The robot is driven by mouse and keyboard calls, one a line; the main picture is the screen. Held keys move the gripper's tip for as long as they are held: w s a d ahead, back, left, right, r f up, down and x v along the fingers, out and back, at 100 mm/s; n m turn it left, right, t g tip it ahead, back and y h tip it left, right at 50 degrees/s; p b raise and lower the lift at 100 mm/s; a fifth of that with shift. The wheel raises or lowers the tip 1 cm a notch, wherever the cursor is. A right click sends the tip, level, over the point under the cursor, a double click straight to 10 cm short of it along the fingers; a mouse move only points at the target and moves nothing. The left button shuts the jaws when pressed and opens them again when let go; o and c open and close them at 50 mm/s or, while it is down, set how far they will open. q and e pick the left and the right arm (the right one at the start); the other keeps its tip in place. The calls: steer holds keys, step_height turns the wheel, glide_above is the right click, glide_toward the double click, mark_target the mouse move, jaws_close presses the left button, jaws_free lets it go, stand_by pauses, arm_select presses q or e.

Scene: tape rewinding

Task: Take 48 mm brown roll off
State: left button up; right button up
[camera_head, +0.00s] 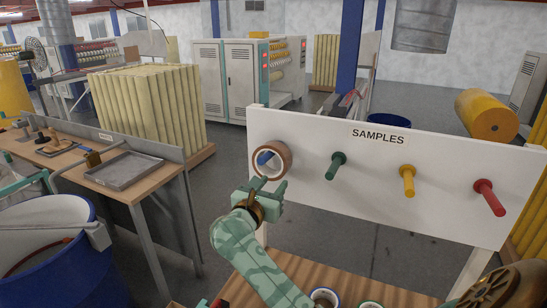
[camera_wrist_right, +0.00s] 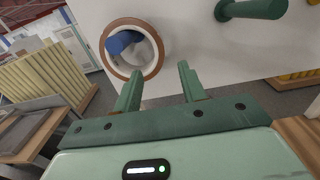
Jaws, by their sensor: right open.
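The brown roll (camera_head: 288,158), a ring with a pale core, hangs on the blue peg (camera_head: 264,158) at the left end of the white SAMPLES board (camera_head: 370,190). The peg's blue end shows inside the core. My right gripper (camera_head: 270,184) is open and empty, just below the roll. In the right wrist view the brown roll (camera_wrist_right: 106,50) lies beyond the fingertips and up to the left, and the open fingers (camera_wrist_right: 158,72) are not around it. Whether the left fingertip touches the roll, I cannot tell. My left gripper is not in view.
Green (camera_head: 335,166), yellow (camera_head: 407,180) and red (camera_head: 489,197) pegs on the board are bare. Below it, a wooden top (camera_head: 250,290) carries rolls at the front edge. A bench with a grey tray (camera_head: 125,170) and a blue drum (camera_head: 60,270) stand at left.

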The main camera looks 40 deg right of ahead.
mark_target(284, 170)
steer(key=x, duration=0.3)
steer(key=shift+w+d, duration=0.1)
steer(key=shift+d, duration=0.1)
steer(key=shift+w+d, duration=0.25)
steer(key=shift+d, duration=0.25)
steer(key=x, duration=0.1)
steer(key=p+x, duration=0.1)
steer(key=x, duration=0.2)
steer(key=shift+r, duration=0.25)
steer(key=shift+w+d+f, duration=0.15)
steer(key=shift+w+d, duration=0.05)
steer(key=shift+d, duration=0.2)
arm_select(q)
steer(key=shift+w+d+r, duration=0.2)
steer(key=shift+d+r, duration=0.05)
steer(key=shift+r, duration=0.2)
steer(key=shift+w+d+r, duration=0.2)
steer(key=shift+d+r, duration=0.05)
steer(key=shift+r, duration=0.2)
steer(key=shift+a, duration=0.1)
arm_select(e)
steer(key=shift+a, duration=0.1)
steer(key=shift+c, duration=0.3)
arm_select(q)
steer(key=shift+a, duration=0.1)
arm_select(e)
jaws_close()
